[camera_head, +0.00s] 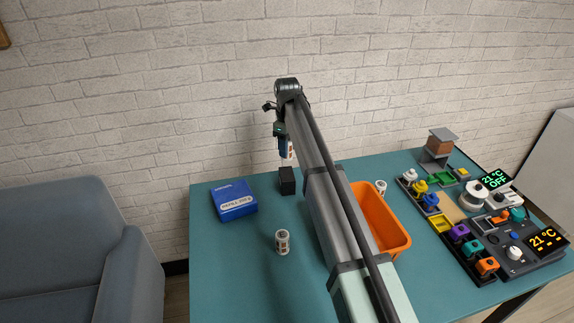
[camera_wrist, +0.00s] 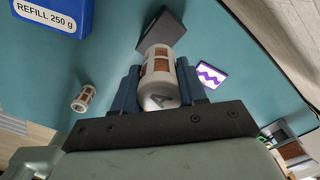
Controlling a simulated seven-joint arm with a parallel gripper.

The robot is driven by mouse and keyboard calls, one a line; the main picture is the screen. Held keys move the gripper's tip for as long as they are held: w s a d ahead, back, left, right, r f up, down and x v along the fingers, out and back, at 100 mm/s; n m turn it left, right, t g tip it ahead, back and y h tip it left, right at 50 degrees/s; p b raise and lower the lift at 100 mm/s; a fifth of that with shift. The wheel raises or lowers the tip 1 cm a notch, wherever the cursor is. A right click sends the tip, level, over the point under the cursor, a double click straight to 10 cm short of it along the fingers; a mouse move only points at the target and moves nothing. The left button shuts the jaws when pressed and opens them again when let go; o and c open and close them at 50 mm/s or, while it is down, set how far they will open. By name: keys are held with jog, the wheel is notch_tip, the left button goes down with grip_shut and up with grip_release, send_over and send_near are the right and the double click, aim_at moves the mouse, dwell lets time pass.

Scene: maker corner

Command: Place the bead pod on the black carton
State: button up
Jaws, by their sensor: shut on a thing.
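My gripper (camera_head: 284,146) is shut on a bead pod (camera_wrist: 159,66), a white cylinder with brown windows. The pod sits between the two blue fingers in the wrist view, and a bit of it (camera_head: 290,152) shows in the head view, held up in the air. The black carton (camera_head: 287,182) stands on the teal table below the gripper, with a visible gap under the pod. In the wrist view the carton's dark top (camera_wrist: 166,29) lies just beyond the pod's far end, partly covered by it.
A blue refill box (camera_head: 234,200) lies at left. Devices (camera_head: 490,225) fill the right side.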

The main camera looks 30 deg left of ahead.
jog(key=shift+f, duration=3.4)
jog(key=shift+f, duration=0.15)
jog(key=o, duration=1.1)
jog(key=shift+c, duration=0.2)
notch_tip(320, 180, up, 12)
jog(key=shift+r, duration=0.15)
